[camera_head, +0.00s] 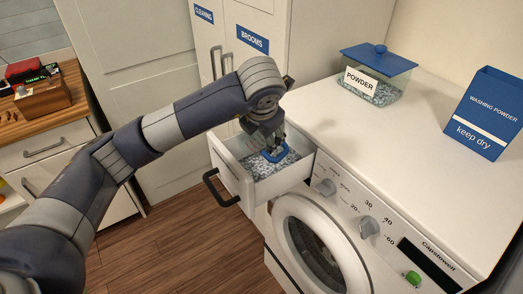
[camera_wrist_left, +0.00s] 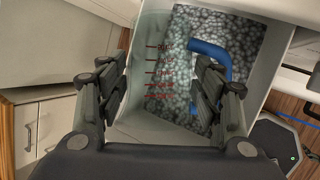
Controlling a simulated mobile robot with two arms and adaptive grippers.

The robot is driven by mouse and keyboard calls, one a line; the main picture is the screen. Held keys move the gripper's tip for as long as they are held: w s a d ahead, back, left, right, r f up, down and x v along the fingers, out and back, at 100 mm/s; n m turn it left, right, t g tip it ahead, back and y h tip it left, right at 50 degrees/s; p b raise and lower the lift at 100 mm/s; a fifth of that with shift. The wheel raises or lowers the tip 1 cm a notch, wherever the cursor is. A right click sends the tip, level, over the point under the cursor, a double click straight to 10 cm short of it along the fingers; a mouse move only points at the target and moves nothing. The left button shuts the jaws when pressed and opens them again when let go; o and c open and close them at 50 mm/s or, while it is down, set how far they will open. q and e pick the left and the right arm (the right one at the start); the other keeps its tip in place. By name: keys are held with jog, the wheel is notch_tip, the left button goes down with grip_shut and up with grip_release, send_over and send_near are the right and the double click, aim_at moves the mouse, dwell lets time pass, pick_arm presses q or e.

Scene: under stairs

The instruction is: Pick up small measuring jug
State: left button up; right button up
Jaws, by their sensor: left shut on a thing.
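The small measuring jug (camera_wrist_left: 158,72) is clear with red graduation marks and a blue handle (camera_wrist_left: 212,50). In the left wrist view it lies between the two fingers of my left gripper (camera_wrist_left: 162,95), which is shut on it. In the head view, the jug's blue part (camera_head: 275,155) shows just below my left gripper (camera_head: 271,141), inside the open detergent drawer (camera_head: 238,178). Grey-white powder lies in the drawer around and behind the jug. The gripper hides part of the jug, and I cannot tell whether it touches the powder. My right gripper is not in view.
The drawer's walls stand close around the gripper. The washing machine (camera_head: 345,215) is to the right, with a lidded powder box (camera_head: 393,64) and a blue washing powder carton (camera_head: 487,112) on top. A wooden box (camera_head: 42,97) sits on the left counter.

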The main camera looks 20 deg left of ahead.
pick_arm(q)
notch_tip(320, 180, up, 9)
jog(key=shift+r+b, duration=0.2)
jog(key=shift+b, duration=0.8)
jog(key=shift+r, duration=0.6)
jog(key=shift+o, duration=1.2)
jog(key=c, duration=0.7)
